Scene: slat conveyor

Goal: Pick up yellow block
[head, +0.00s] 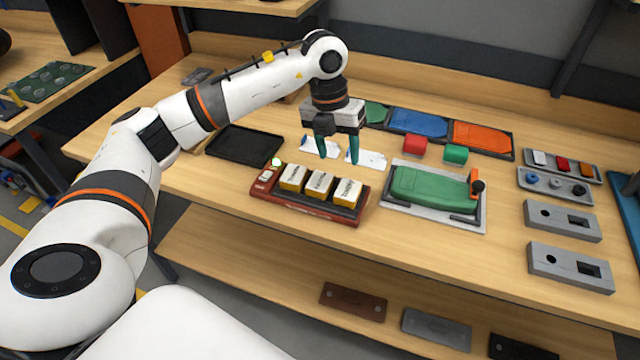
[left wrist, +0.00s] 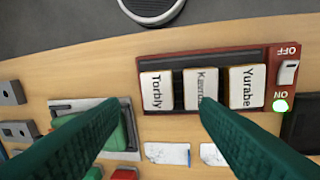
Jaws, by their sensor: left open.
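Three yellow blocks (head: 292,179) with white, lettered tops sit in a row on the dark slats of a small red conveyor (head: 308,211). In the left wrist view the labels on the end blocks read "Torbly" (left wrist: 157,92) and "Yurabe" (left wrist: 246,88); the middle label (left wrist: 200,82) is partly hidden by a finger. My left gripper (head: 337,154) is open and empty, its green fingers pointing down above the table just behind the conveyor. The fingers also show in the left wrist view (left wrist: 160,104), apart from the blocks. My right gripper is not in view.
A switch (head: 266,176) and a lit green lamp (head: 276,162) are at the conveyor's left end. A black tray (head: 244,144) is left, white sheets (head: 370,160) lie behind. A red cube (head: 415,146), green cube (head: 456,154) and green fixture (head: 430,189) are right.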

